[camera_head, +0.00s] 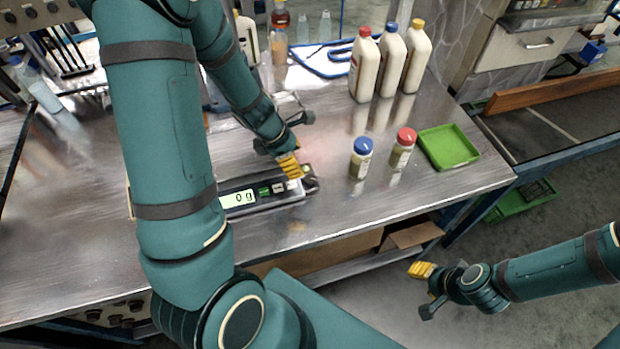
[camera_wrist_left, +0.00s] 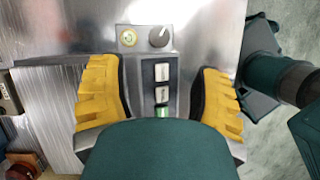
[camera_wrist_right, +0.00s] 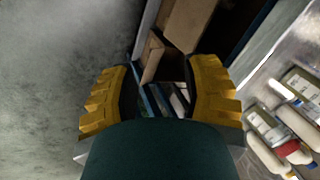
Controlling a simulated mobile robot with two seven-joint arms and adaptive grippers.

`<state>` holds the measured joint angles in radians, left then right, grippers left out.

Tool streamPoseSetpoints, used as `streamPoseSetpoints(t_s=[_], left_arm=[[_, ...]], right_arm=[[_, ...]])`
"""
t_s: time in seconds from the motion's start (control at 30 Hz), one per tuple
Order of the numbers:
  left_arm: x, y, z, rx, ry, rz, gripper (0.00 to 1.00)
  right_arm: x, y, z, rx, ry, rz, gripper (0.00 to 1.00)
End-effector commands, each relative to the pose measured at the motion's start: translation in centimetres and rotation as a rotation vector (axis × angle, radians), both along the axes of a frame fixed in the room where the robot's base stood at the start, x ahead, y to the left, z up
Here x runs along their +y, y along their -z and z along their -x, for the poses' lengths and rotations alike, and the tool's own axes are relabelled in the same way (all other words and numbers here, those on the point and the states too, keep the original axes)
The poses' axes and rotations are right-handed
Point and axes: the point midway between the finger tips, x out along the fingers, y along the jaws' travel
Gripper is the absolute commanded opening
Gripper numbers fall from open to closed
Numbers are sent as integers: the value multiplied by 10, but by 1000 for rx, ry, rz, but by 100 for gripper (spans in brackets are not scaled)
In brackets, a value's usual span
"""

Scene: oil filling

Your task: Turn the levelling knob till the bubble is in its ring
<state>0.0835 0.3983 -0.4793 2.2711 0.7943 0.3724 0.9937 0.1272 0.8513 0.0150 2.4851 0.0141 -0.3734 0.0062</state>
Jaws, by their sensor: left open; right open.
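The scale (camera_head: 262,203) lies on the metal table, its display (camera_head: 238,199) reading 0 g. In the left wrist view, the dark round levelling knob (camera_wrist_left: 159,37) with a pale pointer mark sits on the panel. The round yellow-green bubble level (camera_wrist_left: 128,37) is just left of it; the bubble's place in its ring is too small to tell. My left gripper (camera_head: 288,165) is open over the scale's right end. In its wrist view, the knob lies beyond the open fingertips (camera_wrist_left: 160,68), roughly midway between them, not gripped. My right gripper (camera_head: 424,272) is open and empty, off the table's front edge.
A blue-capped jar (camera_head: 361,158) and a red-capped jar (camera_head: 403,148) stand right of the scale, by a green tray (camera_head: 448,147). Three large white bottles (camera_head: 390,62) stand behind. The table between scale and jars is clear.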

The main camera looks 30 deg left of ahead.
Motion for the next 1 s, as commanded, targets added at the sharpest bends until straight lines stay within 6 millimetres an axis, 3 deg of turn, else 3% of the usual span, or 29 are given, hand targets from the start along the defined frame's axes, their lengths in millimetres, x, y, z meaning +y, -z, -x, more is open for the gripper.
streamPoseSetpoints(t_s=[0.1, 0.43, 0.63, 0.97, 1.0], left_arm=[[-7, 29, -5, 3, -1, 2, 64], [-24, 81, -20, 2, 0, 1, 64], [-29, 94, -25, 1, 1, 1, 64], [-30, 95, -26, 1, 0, 1, 64], [-30, 95, -26, 1, 0, 1, 59]], right_arm=[[1, 17, 5, 11, -8, -2, 47], [3, 45, 14, 31, -25, -8, 47], [3, 51, 17, 37, -30, -9, 47], [3, 52, 17, 39, -31, -9, 47], [3, 52, 17, 39, -31, -9, 47]])
